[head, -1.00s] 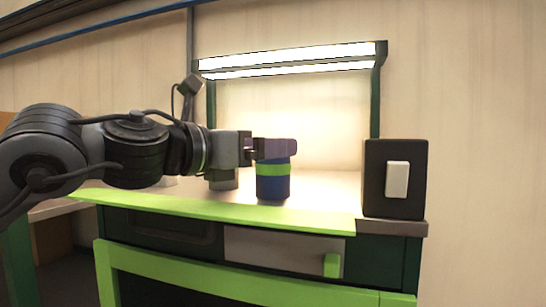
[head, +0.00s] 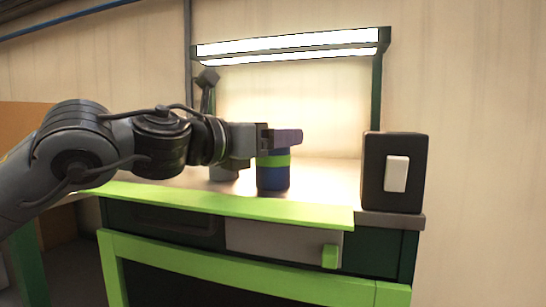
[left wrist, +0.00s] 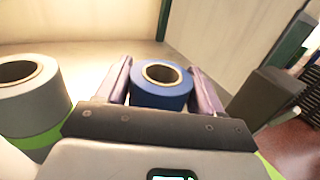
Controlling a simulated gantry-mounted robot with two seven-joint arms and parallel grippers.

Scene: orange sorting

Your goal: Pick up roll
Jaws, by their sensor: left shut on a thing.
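The blue roll (head: 273,178) has a bright green band and stands upright over the lit bench top. In the left wrist view the blue roll (left wrist: 160,92) shows its open brown core, between the two purple-grey fingers. My left gripper (head: 284,138) reaches in from the left at the roll's top and is shut on it. In the left wrist view the left gripper (left wrist: 160,84) has one finger on each side of the roll. I cannot tell whether the roll's base touches the bench. My right gripper is not in view.
A grey roll (left wrist: 38,105) stands left of the blue one; in the head view this grey roll (head: 222,174) is partly hidden by my arm. A black box with a white switch (head: 396,172) stands at the bench's right end. A lamp (head: 290,46) hangs over the bench (head: 320,180).

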